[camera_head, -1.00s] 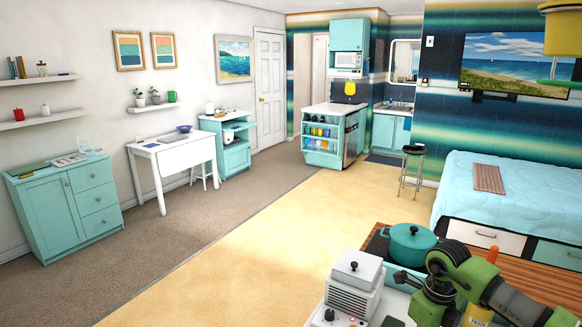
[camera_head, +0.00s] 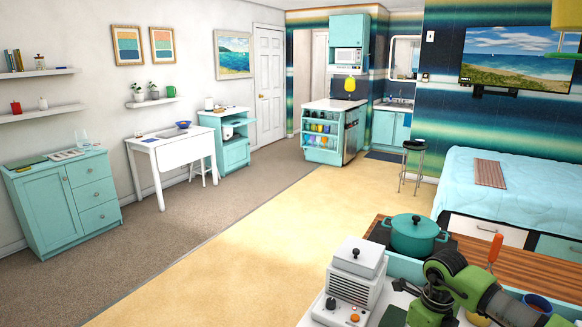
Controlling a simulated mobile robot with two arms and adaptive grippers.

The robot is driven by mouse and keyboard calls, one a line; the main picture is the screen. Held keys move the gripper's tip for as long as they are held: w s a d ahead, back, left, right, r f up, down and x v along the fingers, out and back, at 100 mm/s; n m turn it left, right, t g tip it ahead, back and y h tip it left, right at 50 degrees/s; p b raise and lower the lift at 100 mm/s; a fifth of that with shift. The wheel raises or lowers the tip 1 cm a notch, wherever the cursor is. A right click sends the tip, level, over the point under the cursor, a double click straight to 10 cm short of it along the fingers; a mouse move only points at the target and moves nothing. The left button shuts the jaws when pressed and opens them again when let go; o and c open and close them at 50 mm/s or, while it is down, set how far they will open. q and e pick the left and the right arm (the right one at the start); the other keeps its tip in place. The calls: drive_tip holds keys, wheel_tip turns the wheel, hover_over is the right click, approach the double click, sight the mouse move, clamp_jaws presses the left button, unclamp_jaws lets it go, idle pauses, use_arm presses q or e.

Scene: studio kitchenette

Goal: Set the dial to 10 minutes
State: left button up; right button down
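A white box-shaped appliance (camera_head: 356,280) with a black knob on its lid stands at the lower middle, on a counter cut off by the bottom edge. A small black knob (camera_head: 331,303) and a reddish knob (camera_head: 354,318) show low on its front. Any dial marks or setting are too small to read. My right arm, green and black, comes in from the right beside the appliance. My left gripper is not in view.
A teal pot (camera_head: 415,236) sits behind the appliance near a wooden top. An orange handle (camera_head: 495,249) and a blue mug (camera_head: 538,303) are close to my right arm. A microwave (camera_head: 349,56) is far back. The floor to the left is clear.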

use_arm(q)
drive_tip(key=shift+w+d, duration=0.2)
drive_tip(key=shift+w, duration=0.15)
use_arm(e)
drive_tip(key=shift+s+d, duration=0.1)
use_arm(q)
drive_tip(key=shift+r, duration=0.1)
use_arm(e)
drive_tip(key=shift+s+d+f, duration=0.1)
drive_tip(key=shift+s+d, duration=0.15)
drive_tip(key=shift+s, duration=0.15)
idle(0.3)
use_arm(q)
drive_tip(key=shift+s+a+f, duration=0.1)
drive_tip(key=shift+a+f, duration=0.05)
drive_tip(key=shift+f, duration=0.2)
use_arm(e)
drive_tip(key=shift+d, duration=0.15)
drive_tip(key=shift+w+d+b, duration=0.1)
drive_tip(key=shift+b, duration=0.3)
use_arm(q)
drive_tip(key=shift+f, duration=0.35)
use_arm(e)
drive_tip(key=shift+w+d, duration=0.1)
use_arm(q)
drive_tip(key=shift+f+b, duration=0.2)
drive_tip(key=shift+b, duration=0.2)
use_arm(e)
drive_tip(key=shift+d, duration=0.15)
